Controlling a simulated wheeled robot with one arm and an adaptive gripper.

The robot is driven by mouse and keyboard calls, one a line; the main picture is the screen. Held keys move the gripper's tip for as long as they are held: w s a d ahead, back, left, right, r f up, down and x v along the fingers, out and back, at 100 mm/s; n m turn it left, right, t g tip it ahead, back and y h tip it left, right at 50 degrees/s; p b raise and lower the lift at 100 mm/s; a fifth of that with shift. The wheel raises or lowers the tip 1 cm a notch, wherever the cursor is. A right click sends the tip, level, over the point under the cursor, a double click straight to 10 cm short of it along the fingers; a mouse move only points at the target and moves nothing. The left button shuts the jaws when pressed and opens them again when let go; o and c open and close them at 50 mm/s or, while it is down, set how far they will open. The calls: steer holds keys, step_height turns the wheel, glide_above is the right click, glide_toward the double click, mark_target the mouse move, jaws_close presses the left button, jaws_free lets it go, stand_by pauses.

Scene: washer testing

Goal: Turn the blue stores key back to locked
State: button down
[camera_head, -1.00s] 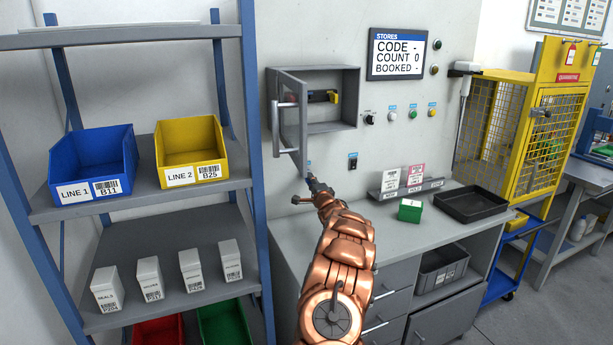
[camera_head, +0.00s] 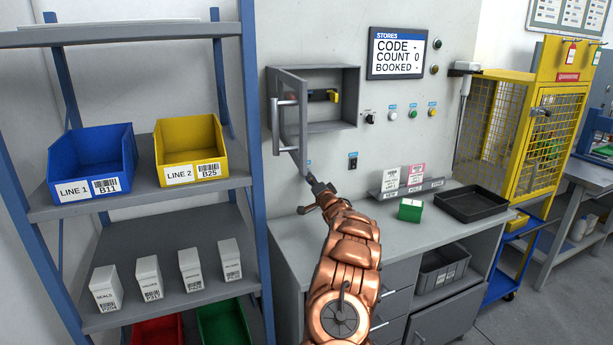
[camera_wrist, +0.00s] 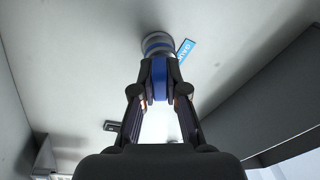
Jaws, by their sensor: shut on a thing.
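In the wrist view, the blue key (camera_wrist: 160,84) stands in a round metal lock (camera_wrist: 157,42) on the pale wall. My gripper (camera_wrist: 160,97) is shut on the key, one finger on each side of its blue grip. A blue label (camera_wrist: 185,48) sits beside the lock, partly hidden, so I cannot read it fully. In the head view my gripper (camera_head: 312,182) reaches the wall just below the open grey cabinet. The key is too small and covered there to make out. I cannot tell which position the lock is in.
The grey cabinet (camera_head: 345,128) hangs above with its door (camera_head: 291,125) swung open, close to my gripper. Below are the counter (camera_head: 385,228), a green box (camera_head: 410,210) and a black tray (camera_head: 471,204). A shelf rack (camera_head: 246,90) with bins stands left.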

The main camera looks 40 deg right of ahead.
steer(key=shift+n, duration=0.8)
steer(key=n+y, duration=0.1)
steer(key=n, duration=0.3)
steer(key=shift+d, duration=0.1)
steer(key=shift+s+d+n+b, duration=0.1)
steer(key=shift+n+b, duration=0.25)
steer(key=shift+n, duration=0.55)
steer(key=shift+n+y, duration=0.3)
steer(key=shift+n, duration=0.9)
